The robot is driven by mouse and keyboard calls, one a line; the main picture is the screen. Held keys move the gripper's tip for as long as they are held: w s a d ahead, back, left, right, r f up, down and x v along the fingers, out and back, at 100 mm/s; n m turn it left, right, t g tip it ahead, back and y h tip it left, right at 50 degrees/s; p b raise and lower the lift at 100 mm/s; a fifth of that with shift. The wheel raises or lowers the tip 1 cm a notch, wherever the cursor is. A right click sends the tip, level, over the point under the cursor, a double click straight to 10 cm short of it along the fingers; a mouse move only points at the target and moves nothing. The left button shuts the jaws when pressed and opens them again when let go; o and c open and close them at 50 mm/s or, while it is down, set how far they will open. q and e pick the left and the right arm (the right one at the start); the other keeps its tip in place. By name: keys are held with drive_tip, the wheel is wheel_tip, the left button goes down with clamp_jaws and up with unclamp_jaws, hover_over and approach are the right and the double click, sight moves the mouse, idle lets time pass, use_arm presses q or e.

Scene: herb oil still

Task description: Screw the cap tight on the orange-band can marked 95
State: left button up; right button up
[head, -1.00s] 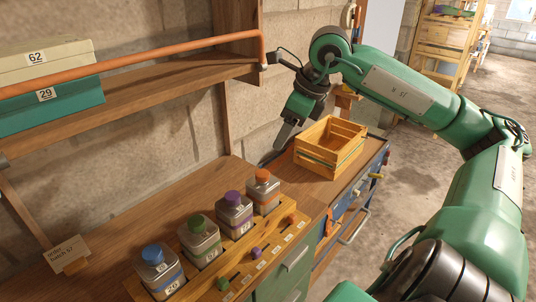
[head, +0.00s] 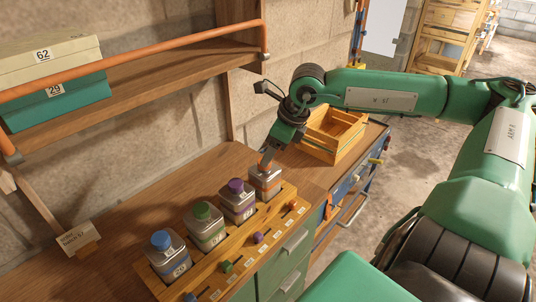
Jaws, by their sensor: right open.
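The orange-band can (head: 266,184) is a square metal can at the far right end of the row in the wooden rack. Its number is too small to read. My right gripper (head: 265,163) points down at the top of this can, with its fingertips at the orange cap. The gripper is open, and it hides most of the cap, so I cannot tell whether the fingers touch it or how the cap sits. My left gripper is not in view.
Purple-cap (head: 238,204), green-cap (head: 207,229) and blue-cap (head: 165,258) cans stand in the same wooden rack (head: 243,258), with small coloured knobs along its front. A slatted wooden crate (head: 331,142) sits behind, right of my gripper. A shelf (head: 150,92) hangs at left.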

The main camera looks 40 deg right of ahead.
drive_tip(key=shift+x, duration=1.5)
drive_tip(key=shift+c, duration=0.3)
